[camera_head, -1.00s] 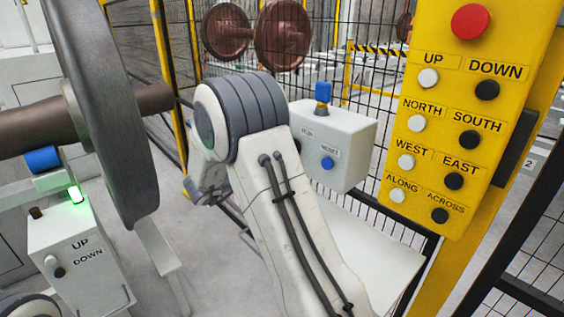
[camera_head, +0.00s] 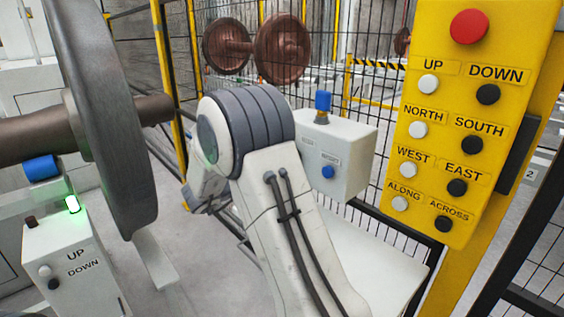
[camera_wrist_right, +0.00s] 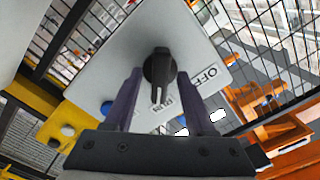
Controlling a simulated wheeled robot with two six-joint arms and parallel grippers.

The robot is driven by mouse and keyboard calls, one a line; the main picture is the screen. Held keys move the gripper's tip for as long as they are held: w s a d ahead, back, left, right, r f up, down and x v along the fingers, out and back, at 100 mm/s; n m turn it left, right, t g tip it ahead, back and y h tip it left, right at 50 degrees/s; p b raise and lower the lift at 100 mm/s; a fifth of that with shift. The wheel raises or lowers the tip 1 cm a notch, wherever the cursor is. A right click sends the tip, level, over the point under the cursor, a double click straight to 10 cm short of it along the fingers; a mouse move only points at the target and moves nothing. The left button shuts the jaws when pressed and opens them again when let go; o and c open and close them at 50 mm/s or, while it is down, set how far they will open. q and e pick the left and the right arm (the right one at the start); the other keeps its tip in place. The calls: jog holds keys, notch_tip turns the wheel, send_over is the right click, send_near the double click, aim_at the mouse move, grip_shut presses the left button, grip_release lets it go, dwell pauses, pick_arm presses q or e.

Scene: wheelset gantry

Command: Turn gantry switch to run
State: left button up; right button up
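In the right wrist view a black rotary switch (camera_wrist_right: 158,68) sits on a pale panel (camera_wrist_right: 125,48). A white mark on its knob points down the picture, towards my gripper. The switch cannot be made out there. My left gripper is not in view.
A yellow button pendant (camera_head: 472,125) with a red stop button stands at the right. A grey box (camera_head: 333,155) with a blue button is behind my arm, by the mesh fence. A large wheelset (camera_head: 105,110) and an UP/DOWN box (camera_head: 65,235) are at the left.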

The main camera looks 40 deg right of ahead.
jog(key=a, duration=1)
jog(key=shift+s+a, duration=0.2)
jog(key=shift+s, duration=0.2)
